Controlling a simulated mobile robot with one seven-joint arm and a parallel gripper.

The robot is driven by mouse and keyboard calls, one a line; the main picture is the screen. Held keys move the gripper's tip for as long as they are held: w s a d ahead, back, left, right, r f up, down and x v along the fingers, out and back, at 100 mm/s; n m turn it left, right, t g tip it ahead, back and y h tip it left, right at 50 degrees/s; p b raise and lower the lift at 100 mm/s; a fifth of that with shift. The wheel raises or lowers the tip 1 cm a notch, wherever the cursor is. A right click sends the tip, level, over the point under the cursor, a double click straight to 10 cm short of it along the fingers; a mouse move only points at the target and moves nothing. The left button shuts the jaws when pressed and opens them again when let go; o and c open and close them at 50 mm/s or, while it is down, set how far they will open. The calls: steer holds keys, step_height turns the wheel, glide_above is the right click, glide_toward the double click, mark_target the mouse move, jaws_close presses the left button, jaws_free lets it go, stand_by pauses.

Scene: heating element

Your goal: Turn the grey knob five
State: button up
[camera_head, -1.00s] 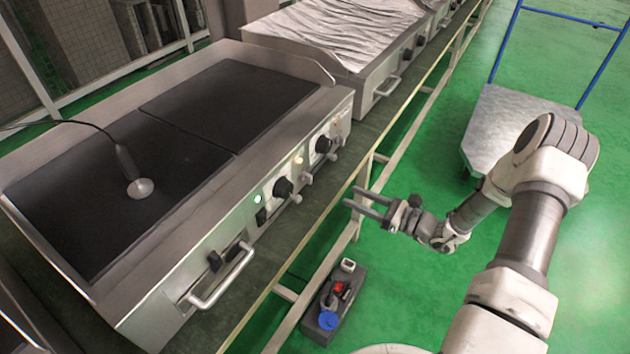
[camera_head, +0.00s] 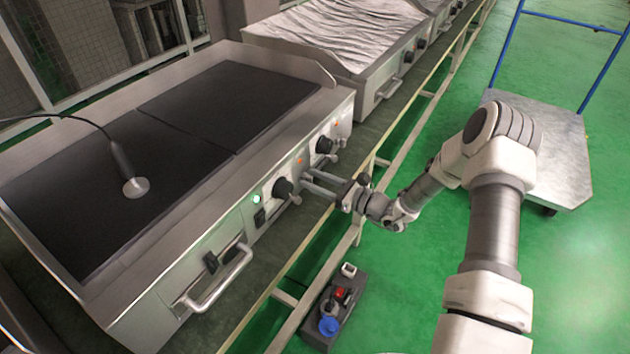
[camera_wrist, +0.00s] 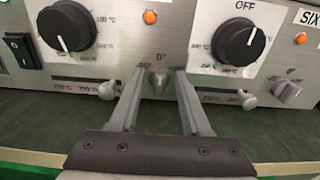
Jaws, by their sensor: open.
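A small grey knob (camera_wrist: 158,80) with a 0° mark above it sits on the steel front panel, between two large black knobs. I cannot read a "five" label beside it. My gripper (camera_wrist: 160,74) is open, with one finger on each side of this grey knob. I cannot tell whether the fingers touch it. In the head view my gripper (camera_head: 304,179) reaches the griddle's front panel between the black knobs, and the small knob there is hidden. Another grey knob (camera_wrist: 288,92) is at the right, below a "SIX" label (camera_wrist: 308,17).
Black knobs (camera_wrist: 67,26) and (camera_wrist: 238,43) flank the fingers above. Small levers (camera_wrist: 108,90) and (camera_wrist: 247,99) stick out below them. A bar handle (camera_head: 222,283) projects at the panel's left. A cart (camera_head: 555,150) stands right.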

jaws_close()
steer(key=shift+m+p, duration=0.3)
steer(key=shift+p, duration=0.05)
steer(key=shift+d+r+m+p, duration=0.1)
steer(key=shift+m+p, duration=0.35)
steer(key=shift+m, duration=0.05)
steer(key=m+p, duration=0.2)
steer(key=m, duration=0.2)
steer(key=shift+w+m+p, duration=0.15)
steer(key=shift+m+p, duration=0.15)
steer(key=m, duration=0.2)
steer(key=m+p, duration=0.2)
steer(key=m, duration=0.1)
steer(key=shift+w+d+f+m, duration=0.1)
steer(key=shift+f+m, duration=0.2)
jaws_free()
